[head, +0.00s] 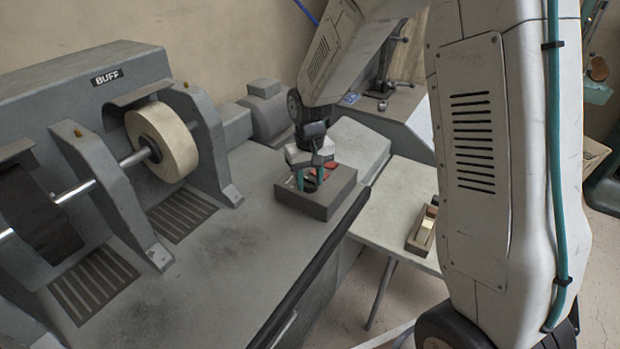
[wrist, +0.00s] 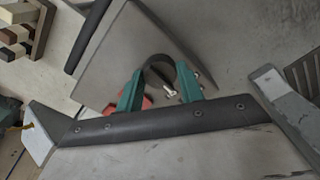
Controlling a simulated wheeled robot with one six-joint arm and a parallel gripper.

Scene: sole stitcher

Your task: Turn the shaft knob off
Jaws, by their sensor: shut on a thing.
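The shaft knob is a dark round knob (wrist: 158,68) on a grey control box (wrist: 122,45). In the wrist view it sits between the green fingers of my gripper (wrist: 160,86), which is shut on it. A small pale mark shows at the knob's near edge. In the head view the control box (head: 316,203) stands at the right edge of the machine bench, with my gripper (head: 311,178) down on its top. There the fingers and wrist hide most of the knob, and I cannot tell its setting.
A pale buffing wheel (head: 168,142) on a shaft stands left, under a BUFF label (head: 107,78). Red patches (wrist: 147,102) show beside the fingers. A side table (head: 392,205) right of the bench holds a small wooden tray (head: 415,241). The bench's front is clear.

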